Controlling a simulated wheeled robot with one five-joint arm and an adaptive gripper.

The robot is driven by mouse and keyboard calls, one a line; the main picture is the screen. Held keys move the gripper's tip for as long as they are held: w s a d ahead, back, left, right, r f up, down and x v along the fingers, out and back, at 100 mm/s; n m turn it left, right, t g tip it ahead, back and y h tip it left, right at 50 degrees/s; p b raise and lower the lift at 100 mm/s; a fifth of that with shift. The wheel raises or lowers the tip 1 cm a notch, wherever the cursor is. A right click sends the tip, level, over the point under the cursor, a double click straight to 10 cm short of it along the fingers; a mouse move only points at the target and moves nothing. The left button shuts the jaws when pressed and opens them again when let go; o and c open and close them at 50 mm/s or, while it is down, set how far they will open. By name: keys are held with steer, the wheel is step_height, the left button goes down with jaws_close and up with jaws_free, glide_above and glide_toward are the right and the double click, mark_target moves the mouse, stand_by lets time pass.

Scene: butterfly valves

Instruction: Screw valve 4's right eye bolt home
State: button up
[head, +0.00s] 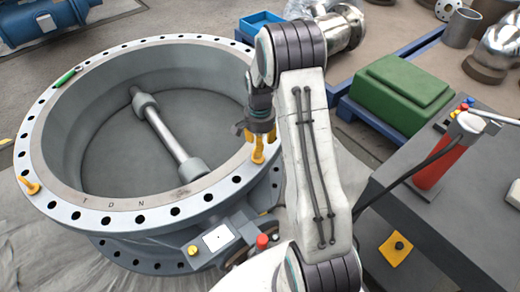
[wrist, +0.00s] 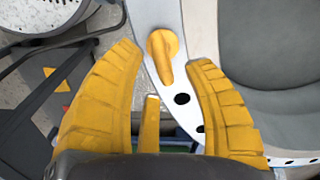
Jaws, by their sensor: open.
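The large grey valve (head: 118,214) lies flat, its round flange ringed with dark bolt holes. The right eye bolt (head: 258,152) is yellow and stands on the flange's right side, directly below my gripper (head: 254,131). In the wrist view the eye bolt (wrist: 162,55) shows on the white flange (wrist: 185,112), between and just beyond the fingertips of my gripper (wrist: 166,58). The two yellow ribbed fingers are spread, with a visible gap to the bolt on both sides. How far its shank is seated is hidden. Another yellow eye bolt (head: 31,187) sits on the flange's left side.
A green marker-like object (head: 63,78) lies on the flange's upper left. A dark bench with a red cylinder (head: 440,155) stands at right. A green block (head: 402,95) rests on a blue pallet behind my arm. A small box with coloured buttons (head: 217,238) sits at the valve's front.

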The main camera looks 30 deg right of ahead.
step_height(320, 180, up, 8)
steer(key=shift+f, duration=0.1)
stand_by(0.7)
steer(key=s+a+r+n+t+p, duration=0.1)
steer(key=s+a+r+n+p, duration=0.2)
steer(key=s+r+p, duration=0.4)
steer(key=s+a+r+n+t+p, duration=0.1)
steer(key=s+a+r+n+p, duration=0.3)
steer(key=r, duration=1.1)
steer(key=s+a+r+n+t+p, duration=0.1)
steer(key=s+a+r+n+p, duration=0.2)
steer(key=s+r+p, duration=0.7)
steer(key=s+r+n, duration=0.1)
steer(key=s+n, duration=0.1)
steer(key=s, duration=0.1)
steer(key=shift+a+r, duration=0.15)
steer(key=shift+a, duration=0.05)
